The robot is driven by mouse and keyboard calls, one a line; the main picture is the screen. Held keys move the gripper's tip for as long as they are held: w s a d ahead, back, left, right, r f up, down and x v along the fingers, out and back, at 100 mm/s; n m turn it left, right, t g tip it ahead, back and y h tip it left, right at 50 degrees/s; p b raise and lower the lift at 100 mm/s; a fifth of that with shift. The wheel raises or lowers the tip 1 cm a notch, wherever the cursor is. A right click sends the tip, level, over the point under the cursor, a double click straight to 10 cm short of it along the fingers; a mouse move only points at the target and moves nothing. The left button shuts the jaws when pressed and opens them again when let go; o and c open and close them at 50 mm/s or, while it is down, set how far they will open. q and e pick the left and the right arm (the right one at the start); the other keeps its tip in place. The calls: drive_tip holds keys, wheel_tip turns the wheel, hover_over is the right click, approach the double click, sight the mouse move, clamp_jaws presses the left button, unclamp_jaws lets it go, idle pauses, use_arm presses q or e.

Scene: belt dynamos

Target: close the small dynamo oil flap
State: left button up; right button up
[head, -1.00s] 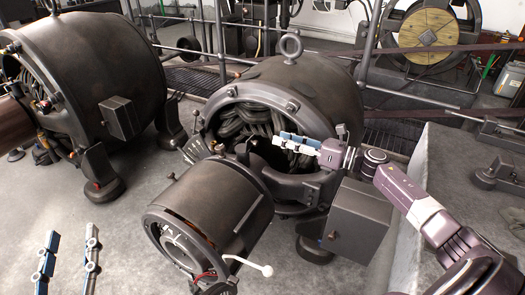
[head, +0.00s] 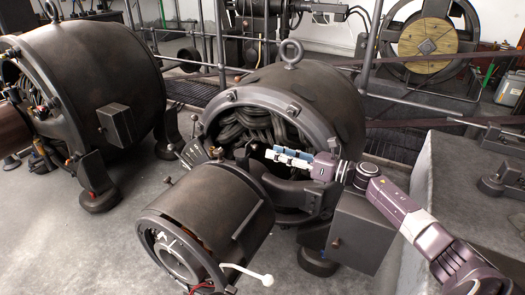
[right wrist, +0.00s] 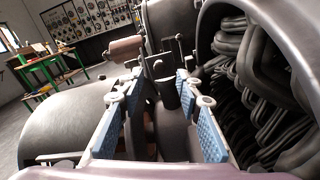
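The smaller dynamo (head: 335,92) stands in the middle of the head view, with dark coils in its open end and a drum (head: 208,205) in front. My right gripper (head: 270,153) is level before the coils, pointing left. In the right wrist view its blue-padded fingers (right wrist: 159,84) are apart with nothing held between them. A small dark upright cylinder (right wrist: 166,92) shows beyond the fingertips, with thin levers behind it. I cannot tell whether it carries the oil flap. No flap is clearly recognisable in either view. My left gripper is out of view.
A larger dynamo (head: 85,75) stands at the left. A grey box (head: 357,230) is below my right arm, and a stone block (head: 465,185) is at the right. A white-knobbed handle (head: 248,273) sticks out before the drum. Open floor lies at the lower left.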

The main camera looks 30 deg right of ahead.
sight(258, 147)
drive_tip(key=shift+b+x, duration=0.45)
drive_tip(key=shift+x, duration=2.35)
drive_tip(key=shift+c, duration=0.5)
clamp_jaws()
